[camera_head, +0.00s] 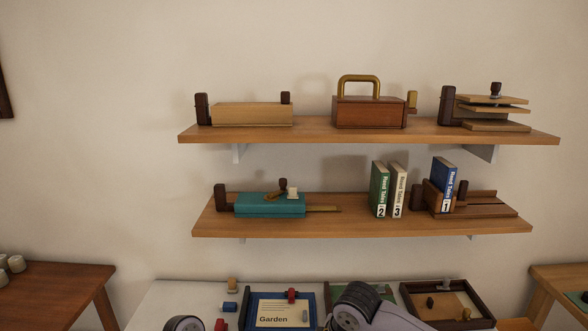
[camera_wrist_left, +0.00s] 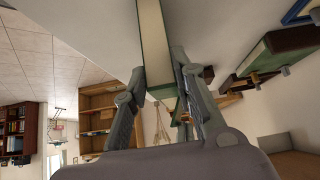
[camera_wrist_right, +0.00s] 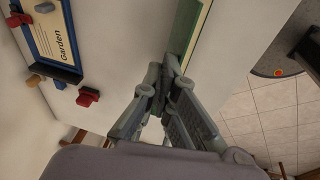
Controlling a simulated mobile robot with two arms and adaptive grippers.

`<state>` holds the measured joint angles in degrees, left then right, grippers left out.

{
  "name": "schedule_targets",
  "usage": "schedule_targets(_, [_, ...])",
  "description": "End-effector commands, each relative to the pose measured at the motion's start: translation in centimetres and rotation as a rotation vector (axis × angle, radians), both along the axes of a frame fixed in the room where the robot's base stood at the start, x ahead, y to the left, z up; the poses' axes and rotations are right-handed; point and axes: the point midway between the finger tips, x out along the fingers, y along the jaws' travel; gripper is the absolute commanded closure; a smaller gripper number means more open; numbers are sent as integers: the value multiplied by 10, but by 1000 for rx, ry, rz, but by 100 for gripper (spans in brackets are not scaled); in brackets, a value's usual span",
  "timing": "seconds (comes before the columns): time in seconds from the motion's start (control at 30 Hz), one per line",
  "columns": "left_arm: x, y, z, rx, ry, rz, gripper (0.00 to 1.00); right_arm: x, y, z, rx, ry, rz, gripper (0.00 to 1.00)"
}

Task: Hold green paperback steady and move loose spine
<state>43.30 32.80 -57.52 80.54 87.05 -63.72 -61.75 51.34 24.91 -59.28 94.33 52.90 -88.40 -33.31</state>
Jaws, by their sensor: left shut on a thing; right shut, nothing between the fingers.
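My left gripper (camera_wrist_left: 157,88) is shut on the green paperback (camera_wrist_left: 152,35). The paperback shows as a long block with a pale face and green edges, running up between the fingers in the left wrist view. My right gripper (camera_wrist_right: 166,75) is shut and empty. Its fingertips are at the near end of a long green strip with a paler edge (camera_wrist_right: 190,32); I cannot tell whether they touch it. I cannot tell whether this strip is the paperback or its loose spine. In the head view the grippers are not clearly seen.
A blue tray (camera_head: 252,297) with a card reading "Garden" lies on the pale table (camera_head: 170,292), near small red and blue pieces. A dark framed tray (camera_head: 408,305) is to its right. Two wall shelves above hold boxes and upright books (camera_head: 379,190).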

Motion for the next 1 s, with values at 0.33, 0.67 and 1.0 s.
schedule_targets(0.33, [0,0,0,1,-1,1,100,-10,1,-1,0,-1,0,100])
schedule_targets(0.67, [0,0,0,1,-1,1,100,-14,1,-3,0,1,1,100])
schedule_targets(1.0, [1,0,0,1,-1,1,100,-19,1,-5,1,0,1,100])
